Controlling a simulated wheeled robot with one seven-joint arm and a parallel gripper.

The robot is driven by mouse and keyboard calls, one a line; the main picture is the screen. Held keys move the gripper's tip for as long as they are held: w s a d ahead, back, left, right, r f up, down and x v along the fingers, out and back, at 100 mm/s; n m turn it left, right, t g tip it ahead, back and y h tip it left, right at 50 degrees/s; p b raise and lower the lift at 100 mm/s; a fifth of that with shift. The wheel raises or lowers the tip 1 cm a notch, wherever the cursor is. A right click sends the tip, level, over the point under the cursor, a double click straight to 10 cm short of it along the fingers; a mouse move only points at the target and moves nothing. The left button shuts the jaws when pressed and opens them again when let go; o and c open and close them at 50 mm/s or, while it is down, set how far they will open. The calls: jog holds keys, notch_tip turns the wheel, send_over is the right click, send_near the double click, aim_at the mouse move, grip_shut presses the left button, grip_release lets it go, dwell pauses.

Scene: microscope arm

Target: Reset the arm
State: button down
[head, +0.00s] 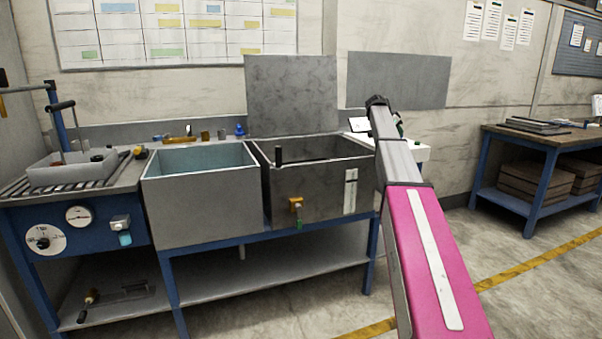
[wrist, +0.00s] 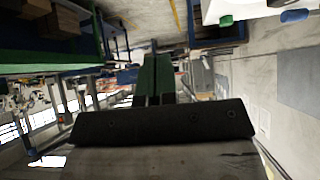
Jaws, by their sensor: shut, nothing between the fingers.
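My pink and grey arm rises through the right middle of the head view, bent at a dark joint near the back wall. My gripper (wrist: 156,62) shows in the wrist view as two dark green fingers side by side, shut with nothing between them. It is in free air, apart from any surface. In the head view the gripper is mostly hidden behind my arm. No microscope can be made out in either view.
Two sink basins (head: 205,207) stand on a blue frame, left of my arm. A white table (head: 418,154) is partly hidden behind my arm. A workbench (head: 550,142) stands at the right. Open floor (head: 500,235) lies between. The wrist view shows a green object (wrist: 226,20).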

jog(key=s+a+f+n+y, duration=0.1)
jog(key=s+a+f+n, duration=0.25)
jog(key=s+f, duration=0.5)
jog(key=s+a+f+n+y, duration=0.2)
jog(key=s+a+f, duration=0.3)
jog(key=f, duration=0.6)
jog(key=s+a+f+n+y, duration=0.15)
jog(key=s+a+f, duration=0.25)
jog(key=s+f, duration=0.45)
jog(key=s+a+f+n+y, duration=0.1)
jog(key=s+a+f, duration=0.3)
jog(key=s, duration=0.5)
jog(key=s+a+f+n+g+y, duration=0.1)
jog(key=s+a+f+n+y, duration=0.1)
jog(key=s+f, duration=0.6)
jog(key=s+a+f+n+g+y, duration=0.1)
jog(key=s+a+f+n, duration=0.4)
jog(key=s, duration=0.5)
jog(key=shift+a+f, duration=0.3)
jog(key=shift+f, duration=0.35)
jog(key=shift+w, duration=0.1)
